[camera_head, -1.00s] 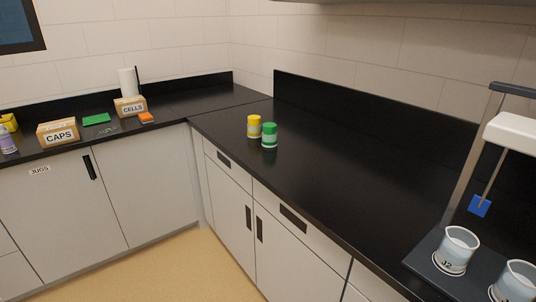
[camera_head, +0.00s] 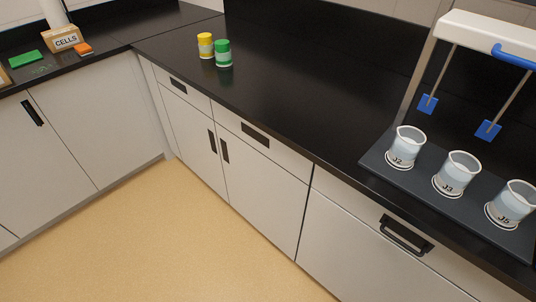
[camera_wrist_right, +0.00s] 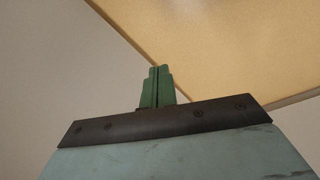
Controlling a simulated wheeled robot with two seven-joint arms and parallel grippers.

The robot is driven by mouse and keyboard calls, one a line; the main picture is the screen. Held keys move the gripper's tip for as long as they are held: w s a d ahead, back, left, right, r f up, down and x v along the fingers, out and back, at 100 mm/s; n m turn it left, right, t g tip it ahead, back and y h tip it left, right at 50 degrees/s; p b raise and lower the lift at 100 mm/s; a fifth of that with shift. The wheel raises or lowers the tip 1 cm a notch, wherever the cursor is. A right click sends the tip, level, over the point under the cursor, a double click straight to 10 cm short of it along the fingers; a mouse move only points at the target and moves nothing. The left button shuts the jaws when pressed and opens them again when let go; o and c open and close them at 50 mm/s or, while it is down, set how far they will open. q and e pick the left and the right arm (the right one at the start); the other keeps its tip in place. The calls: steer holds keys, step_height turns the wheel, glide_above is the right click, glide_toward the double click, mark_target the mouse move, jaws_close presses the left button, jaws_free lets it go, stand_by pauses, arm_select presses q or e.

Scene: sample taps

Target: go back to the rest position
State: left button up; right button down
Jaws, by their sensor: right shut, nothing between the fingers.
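My right gripper (camera_wrist_right: 158,72) shows in the right wrist view with its green fingers together and nothing between them. Behind it are a pale cabinet-like surface and the tan floor. Neither gripper shows in the head view, and my left gripper is in no view.
A black counter (camera_head: 290,105) runs along the wall over white cabinets. On it stand a yellow-lidded jar (camera_head: 205,46), a green-lidded jar (camera_head: 223,54) and a dark tray (camera_head: 385,170) with beakers J2 (camera_head: 404,150), J3 (camera_head: 456,176) and J5 (camera_head: 511,206) under a stirrer. The tan floor (camera_head: 180,235) is clear.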

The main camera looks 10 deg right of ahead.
steer(key=s+d+f+g, duration=0.1)
steer(key=s+d+f, duration=0.1)
steer(key=s+f, duration=1.1)
steer(key=shift+s+d, duration=0.4)
steer(key=shift+s, duration=0.8)
